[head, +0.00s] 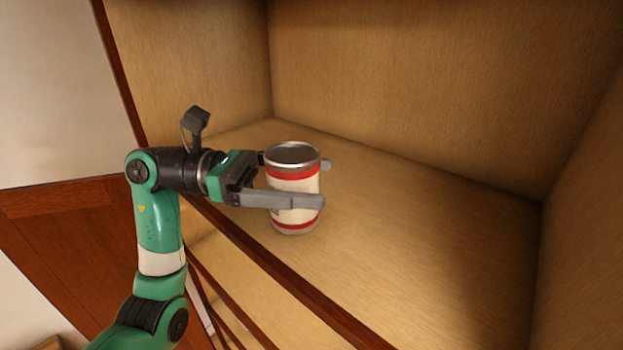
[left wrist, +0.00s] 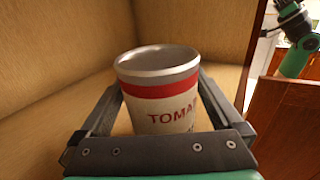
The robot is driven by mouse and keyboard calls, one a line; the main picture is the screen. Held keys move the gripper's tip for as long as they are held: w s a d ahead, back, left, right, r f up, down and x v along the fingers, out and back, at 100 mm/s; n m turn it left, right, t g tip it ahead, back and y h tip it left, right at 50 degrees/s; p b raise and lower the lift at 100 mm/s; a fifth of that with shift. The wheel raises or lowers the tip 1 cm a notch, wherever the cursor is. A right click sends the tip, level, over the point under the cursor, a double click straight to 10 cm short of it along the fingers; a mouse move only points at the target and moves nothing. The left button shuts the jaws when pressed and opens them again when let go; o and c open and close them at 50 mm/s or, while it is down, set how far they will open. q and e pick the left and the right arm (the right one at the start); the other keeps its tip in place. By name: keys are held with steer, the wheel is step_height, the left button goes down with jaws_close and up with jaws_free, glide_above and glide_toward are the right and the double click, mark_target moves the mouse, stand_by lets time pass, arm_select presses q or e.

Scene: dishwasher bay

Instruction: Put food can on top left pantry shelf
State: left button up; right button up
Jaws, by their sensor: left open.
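The food can (head: 293,178) is silver-rimmed, with a cream label and red bands. It stands upright on the pantry shelf (head: 420,230), near the shelf's left front part. My left gripper (head: 323,184) is open, with one finger on each side of the can. In the left wrist view, the can (left wrist: 160,95) sits between the two fingers (left wrist: 157,108), and its label shows part of the word "TOMA". The can's lower part is hidden there by the gripper's body. My right gripper is not in the head view.
The shelf has wooden side walls (head: 200,60) and a back wall (head: 440,90). A dark red front edge (head: 290,285) runs along it. The shelf to the right of the can is bare. Another shelf level (head: 225,265) shows below.

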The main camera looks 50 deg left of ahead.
arm_select(q)
steer(key=v, duration=1.1)
steer(key=shift+s+a, duration=0.1)
steer(key=shift+s, duration=0.05)
